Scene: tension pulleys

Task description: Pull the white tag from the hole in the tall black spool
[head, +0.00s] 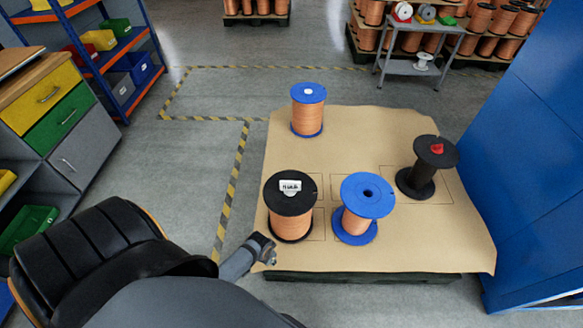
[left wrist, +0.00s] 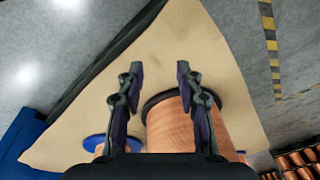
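The black spool (head: 290,220) wound with copper wire stands upright at the front left of the paper-covered pallet. The white tag (head: 290,187), with dark print, sits at the hole in its top flange. My left gripper (head: 268,252) is low beside this spool, at the pallet's front left edge. In the left wrist view my left gripper (left wrist: 159,72) has its fingers apart with nothing held. There a copper-wound spool (left wrist: 172,128) with a black flange shows between and behind the fingers; no tag is visible. My right gripper is not in view.
A blue spool (head: 366,196) stands close on the right. Another blue spool (head: 308,110) with a white top piece stands behind. An empty black spool (head: 422,175) with a red piece stands at right. A blue cabinet (head: 530,170) borders the pallet's right side. Bare paper (head: 350,145) lies mid-pallet.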

